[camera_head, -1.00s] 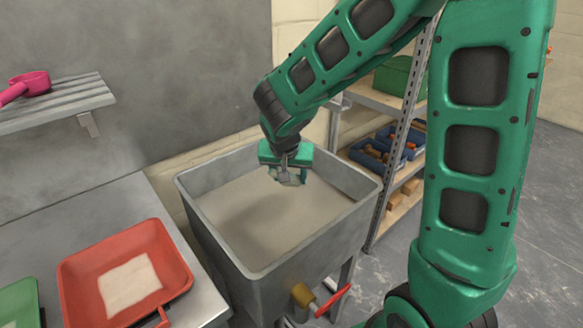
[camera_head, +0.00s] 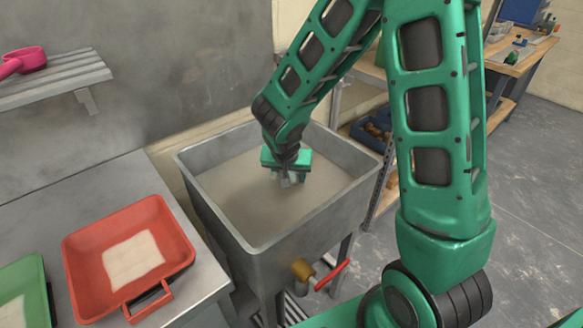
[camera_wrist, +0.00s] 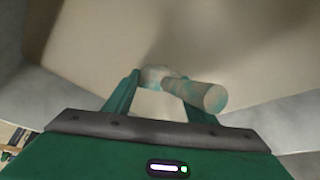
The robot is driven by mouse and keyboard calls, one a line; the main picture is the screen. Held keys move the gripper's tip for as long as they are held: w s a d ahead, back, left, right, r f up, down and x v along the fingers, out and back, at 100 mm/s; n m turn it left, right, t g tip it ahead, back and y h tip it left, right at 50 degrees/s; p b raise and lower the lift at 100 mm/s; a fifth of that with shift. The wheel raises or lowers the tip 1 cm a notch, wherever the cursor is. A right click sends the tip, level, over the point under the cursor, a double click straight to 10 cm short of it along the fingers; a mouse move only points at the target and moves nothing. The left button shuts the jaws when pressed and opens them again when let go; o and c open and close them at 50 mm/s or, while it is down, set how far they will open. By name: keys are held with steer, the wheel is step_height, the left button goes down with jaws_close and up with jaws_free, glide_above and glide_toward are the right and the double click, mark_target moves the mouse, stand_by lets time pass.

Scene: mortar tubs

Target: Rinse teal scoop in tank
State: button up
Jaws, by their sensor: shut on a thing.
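My gripper (camera_head: 287,181) points down inside the grey tank (camera_head: 262,252), just over or at the cloudy beige liquid (camera_head: 230,190). It is shut on the teal scoop (camera_wrist: 192,91), which shows in the wrist view between the fingers. The scoop's round handle sticks out to the right and is coated in pale mortar, with teal patches showing through. Its bowl is mostly hidden, and I cannot tell how much of it is under the liquid.
A red tray (camera_head: 88,283) with a pale mortar patch sits on the bench left of the tank, beside a green tray (camera_head: 40,275). A pink scoop (camera_head: 28,62) lies on the wall shelf (camera_head: 60,85). A brass tap with a red lever (camera_head: 333,275) juts from the tank's front.

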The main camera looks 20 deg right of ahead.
steer(key=shift+f, duration=5.6)
step_height(320, 180, up, 28)
stand_by(0.8)
steer(key=shift+r, duration=0.1)
stand_by(0.3)
